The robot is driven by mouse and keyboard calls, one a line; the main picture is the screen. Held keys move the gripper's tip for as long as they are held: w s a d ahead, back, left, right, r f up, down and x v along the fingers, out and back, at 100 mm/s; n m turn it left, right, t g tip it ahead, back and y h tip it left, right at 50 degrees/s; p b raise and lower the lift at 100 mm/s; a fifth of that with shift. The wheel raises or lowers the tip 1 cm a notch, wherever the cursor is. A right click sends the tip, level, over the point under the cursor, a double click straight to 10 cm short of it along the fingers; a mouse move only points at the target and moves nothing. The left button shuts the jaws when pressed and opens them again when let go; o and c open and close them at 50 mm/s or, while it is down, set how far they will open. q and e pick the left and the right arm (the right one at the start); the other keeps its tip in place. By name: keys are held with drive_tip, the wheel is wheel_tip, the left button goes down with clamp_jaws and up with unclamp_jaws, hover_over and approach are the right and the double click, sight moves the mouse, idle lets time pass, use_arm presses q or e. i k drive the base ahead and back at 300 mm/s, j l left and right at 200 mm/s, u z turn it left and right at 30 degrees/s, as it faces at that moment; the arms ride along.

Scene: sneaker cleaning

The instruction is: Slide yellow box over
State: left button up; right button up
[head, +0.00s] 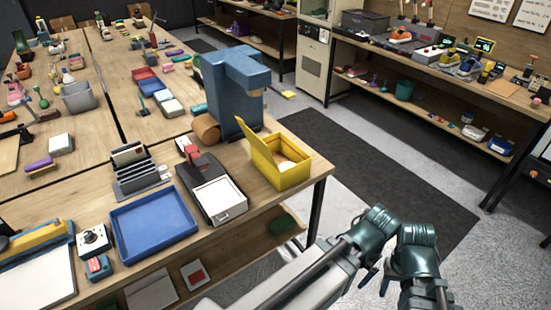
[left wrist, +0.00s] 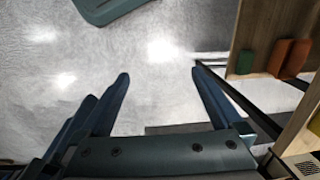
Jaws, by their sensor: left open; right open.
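The yellow box (head: 283,174) stands near the right corner of the wooden table in the head view. Its lid is raised at the left and something pale lies inside.
Left of the box are a black tray device (head: 217,196), a blue tray (head: 152,228) and a file rack (head: 138,170). A large blue block-shaped thing (head: 232,90) stands behind. A dark mat (head: 370,170) lies on the floor beyond the table edge.

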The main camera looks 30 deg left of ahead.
sight(281, 149)
drive_tip(key=i+l+u, duration=0.1)
drive_tip(key=u, duration=1.15)
drive_tip(key=i+l+u, duration=0.15)
drive_tip(key=l+u, duration=0.2)
drive_tip(key=l, duration=0.15)
drive_tip(key=i+l+u, duration=0.1)
drive_tip(key=l+u, duration=0.2)
drive_tip(key=l, duration=0.25)
drive_tip(key=l+u, duration=0.35)
drive_tip(key=l, duration=0.2)
